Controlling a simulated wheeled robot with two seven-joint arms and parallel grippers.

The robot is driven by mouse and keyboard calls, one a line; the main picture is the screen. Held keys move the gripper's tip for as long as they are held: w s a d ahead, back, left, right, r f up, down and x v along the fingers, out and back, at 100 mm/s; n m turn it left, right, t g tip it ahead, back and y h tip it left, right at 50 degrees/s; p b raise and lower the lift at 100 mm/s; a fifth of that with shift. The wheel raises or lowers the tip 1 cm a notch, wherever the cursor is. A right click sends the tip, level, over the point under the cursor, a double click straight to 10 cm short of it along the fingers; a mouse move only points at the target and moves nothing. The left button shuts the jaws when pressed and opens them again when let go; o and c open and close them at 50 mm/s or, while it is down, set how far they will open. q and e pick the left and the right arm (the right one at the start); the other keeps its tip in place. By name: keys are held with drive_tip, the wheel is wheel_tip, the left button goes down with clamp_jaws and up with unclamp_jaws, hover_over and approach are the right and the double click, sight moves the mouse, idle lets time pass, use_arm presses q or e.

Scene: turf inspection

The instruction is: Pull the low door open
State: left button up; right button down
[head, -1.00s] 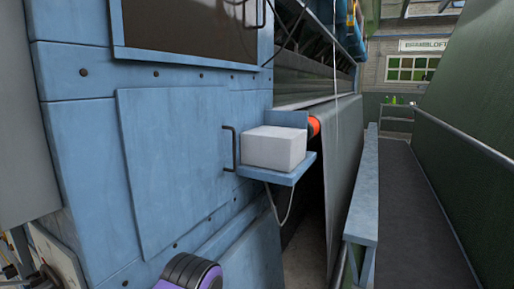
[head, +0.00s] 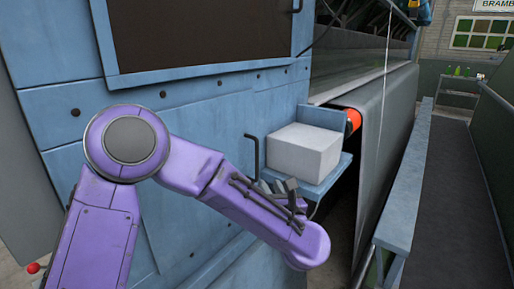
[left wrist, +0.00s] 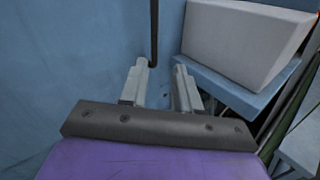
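The low door (head: 215,125) is a flat blue panel low on the blue machine's side, and it looks shut. A black bar handle (head: 252,155) stands upright near its right edge. It also shows in the left wrist view as a dark bar (left wrist: 153,32). My left gripper (head: 284,186) is just right of and below the handle in the head view. In the left wrist view its two grey fingers (left wrist: 160,68) are apart, with the handle's lower end near the left fingertip. I cannot tell whether they touch. My left arm hides the door's lower part. My right gripper is not in view.
A white block (head: 303,150) sits on a small blue shelf (head: 325,186) right beside the handle, close to my gripper. A roller with grey sheet (head: 385,125) and a long blue rail (head: 408,180) lie to the right. A dark walkway (head: 450,190) runs beyond the rail.

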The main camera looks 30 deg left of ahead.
sight(257, 161)
use_arm(q)
drive_tip(key=w+a+r+p, duration=0.1)
drive_tip(key=w+a, duration=0.1)
drive_tip(key=w+a+r+n+p, duration=0.1)
drive_tip(key=w+a+p, duration=0.1)
drive_tip(key=a, duration=0.1)
drive_tip(key=w+a+r+n+p, duration=0.1)
drive_tip(key=w+a, duration=0.1)
drive_tip(key=a, duration=0.1)
drive_tip(key=shift+a+g+y+p, duration=0.25)
drive_tip(key=shift+g+y+p, duration=0.05)
drive_tip(key=shift+y+p, duration=0.1)
drive_tip(key=shift+w+a, duration=0.1)
clamp_jaws()
